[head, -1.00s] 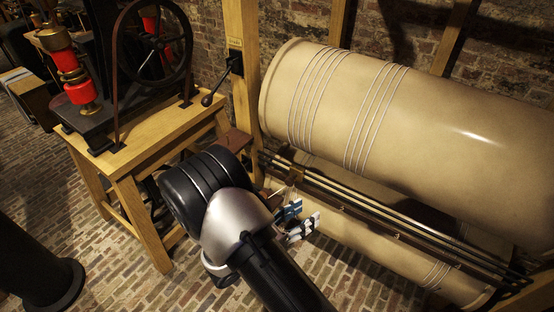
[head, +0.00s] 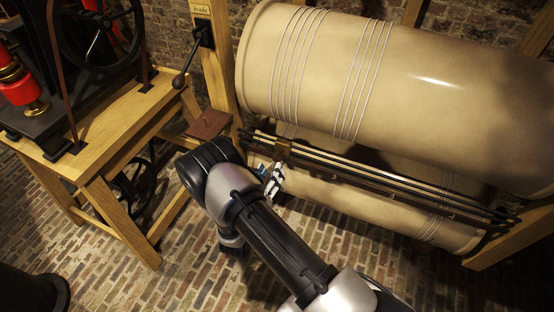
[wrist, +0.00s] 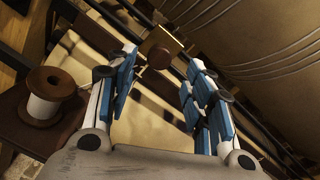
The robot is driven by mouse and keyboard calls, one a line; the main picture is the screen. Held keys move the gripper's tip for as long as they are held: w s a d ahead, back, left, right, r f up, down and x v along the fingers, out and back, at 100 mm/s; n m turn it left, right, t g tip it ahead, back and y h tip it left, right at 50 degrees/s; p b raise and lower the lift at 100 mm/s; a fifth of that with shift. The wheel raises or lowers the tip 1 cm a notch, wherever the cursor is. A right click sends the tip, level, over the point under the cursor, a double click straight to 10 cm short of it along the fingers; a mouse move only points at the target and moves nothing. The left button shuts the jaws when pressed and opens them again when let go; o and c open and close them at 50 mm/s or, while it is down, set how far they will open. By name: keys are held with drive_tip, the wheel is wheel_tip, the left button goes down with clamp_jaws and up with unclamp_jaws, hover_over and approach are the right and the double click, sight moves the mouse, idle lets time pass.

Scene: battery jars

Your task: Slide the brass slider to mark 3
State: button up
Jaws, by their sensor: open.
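The brass slider (head: 283,148) sits near the left end of the dark rods (head: 370,178) that run along the large cream cylinders. In the wrist view the slider (wrist: 161,41) is a small brass plate with a round brown knob (wrist: 158,56) facing me. My gripper (wrist: 160,75) is open, with its blue-padded fingers apart. The knob lies ahead, roughly between the fingertips and a little beyond them; I cannot tell whether anything touches. In the head view my gripper (head: 272,178) is just below the slider, partly hidden by my arm. No numbered marks can be read.
The big upper cylinder (head: 390,85) overhangs the rods, and a lower cylinder (head: 340,205) lies beneath. A wooden spool (wrist: 47,95) stands on a brown shelf left of my fingers. A wooden post (head: 217,70) with a lever rises at left. Brick floor is open in front.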

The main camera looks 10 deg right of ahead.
sight(276, 159)
drive_tip(key=b+x, duration=0.1)
drive_tip(key=x, duration=0.6)
drive_tip(key=shift+c, duration=0.5)
clamp_jaws()
